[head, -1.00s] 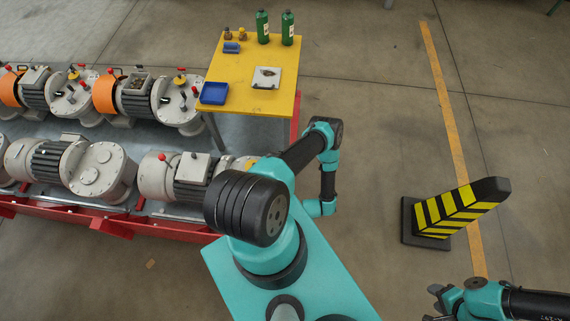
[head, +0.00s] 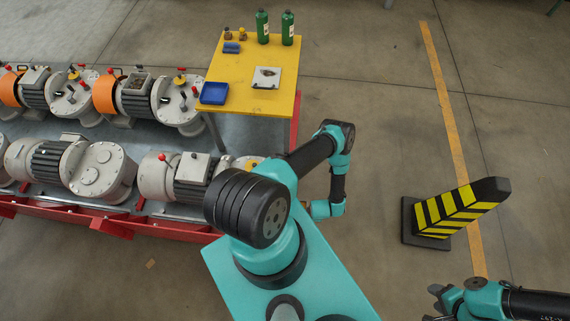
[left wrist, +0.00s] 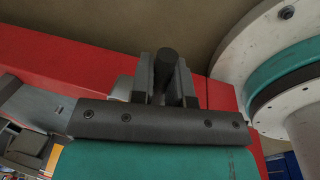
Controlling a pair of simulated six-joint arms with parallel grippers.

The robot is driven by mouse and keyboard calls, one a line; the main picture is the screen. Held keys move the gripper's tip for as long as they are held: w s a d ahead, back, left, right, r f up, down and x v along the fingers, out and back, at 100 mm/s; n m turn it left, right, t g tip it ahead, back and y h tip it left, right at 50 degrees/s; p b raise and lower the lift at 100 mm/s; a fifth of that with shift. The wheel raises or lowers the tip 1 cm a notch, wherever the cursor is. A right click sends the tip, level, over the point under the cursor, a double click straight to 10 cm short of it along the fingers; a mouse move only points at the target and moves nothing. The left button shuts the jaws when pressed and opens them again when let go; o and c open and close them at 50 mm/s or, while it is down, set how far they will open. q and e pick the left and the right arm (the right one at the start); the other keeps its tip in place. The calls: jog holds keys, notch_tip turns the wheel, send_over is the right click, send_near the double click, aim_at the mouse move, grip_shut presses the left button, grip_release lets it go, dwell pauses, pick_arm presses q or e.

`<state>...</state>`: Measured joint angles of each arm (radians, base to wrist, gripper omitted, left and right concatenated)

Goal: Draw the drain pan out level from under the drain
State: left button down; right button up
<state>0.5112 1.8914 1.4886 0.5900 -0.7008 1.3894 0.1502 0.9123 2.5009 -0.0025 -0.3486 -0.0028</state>
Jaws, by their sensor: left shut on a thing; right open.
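My left gripper (left wrist: 166,75) shows in the left wrist view, shut on a dark, round-ended bar (left wrist: 166,62) that looks like a handle. In the head view the left arm reaches forward and down, and its gripper is hidden there. I cannot make out the drain pan or the drain in either view, so I cannot tell whether the bar belongs to the pan. My right gripper (head: 432,304) is open and empty at the bottom right of the head view, above bare floor.
A red beam (left wrist: 55,65) runs behind the left gripper. A red-edged rack of grey motors (head: 100,170) stands at left. A yellow table (head: 258,55) holds green bottles (head: 287,28) and a blue tray (head: 214,93).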

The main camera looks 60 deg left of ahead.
pick_arm(q)
jog(key=shift+w+d, duration=0.95)
jog(key=shift+w, duration=0.2)
jog(key=shift+w+d, duration=0.95)
jog(key=shift+w, duration=0.2)
jog(key=shift+r, duration=0.15)
notch_tip(320, 180, up, 12)
dwell(1.7)
jog(key=shift+f, duration=0.25)
